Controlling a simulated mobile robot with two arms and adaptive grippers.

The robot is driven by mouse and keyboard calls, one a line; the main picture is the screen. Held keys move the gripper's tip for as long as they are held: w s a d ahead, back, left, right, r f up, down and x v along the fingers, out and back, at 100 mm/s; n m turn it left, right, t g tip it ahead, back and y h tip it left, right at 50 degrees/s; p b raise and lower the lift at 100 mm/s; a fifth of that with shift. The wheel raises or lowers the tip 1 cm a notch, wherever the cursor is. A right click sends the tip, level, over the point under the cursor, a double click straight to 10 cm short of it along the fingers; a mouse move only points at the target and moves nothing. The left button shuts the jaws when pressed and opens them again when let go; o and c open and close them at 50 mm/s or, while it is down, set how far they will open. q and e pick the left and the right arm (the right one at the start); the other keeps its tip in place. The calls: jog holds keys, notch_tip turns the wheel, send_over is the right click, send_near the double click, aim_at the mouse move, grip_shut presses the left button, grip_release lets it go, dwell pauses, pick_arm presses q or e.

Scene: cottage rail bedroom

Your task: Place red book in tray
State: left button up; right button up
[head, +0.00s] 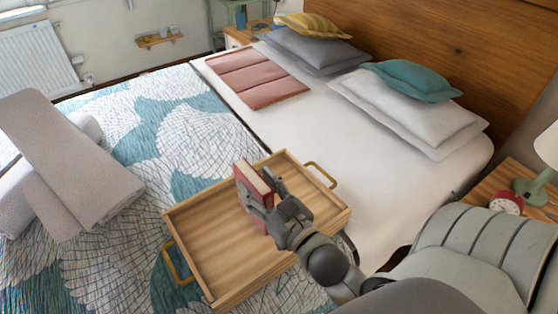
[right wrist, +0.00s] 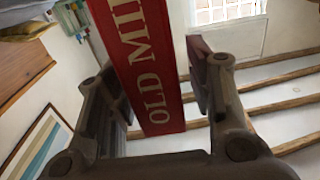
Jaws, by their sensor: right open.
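The red book (head: 247,180) stands upright, a little tilted, at the middle of the wooden tray (head: 215,253) in the head view. Whether its lower edge touches the tray floor is hard to tell. My right gripper (head: 268,199) is open around the book. In the right wrist view, the book's red cover with "OLD MI..." lettering (right wrist: 150,75) lies between the two fingers, with a narrow gap at the right finger. The gripper covers part of the book in the head view. My left gripper is not in view.
The tray has brass handles (head: 321,175) and rests on the bed's patterned quilt (head: 120,265). Pillows (head: 405,105) and a folded pink cloth (head: 255,77) lie farther back. A nightstand with a red clock (head: 507,201) stands at right.

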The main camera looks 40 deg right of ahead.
jog(key=s+b, duration=0.1)
jog(key=s, duration=0.8)
jog(key=shift+s, duration=0.3)
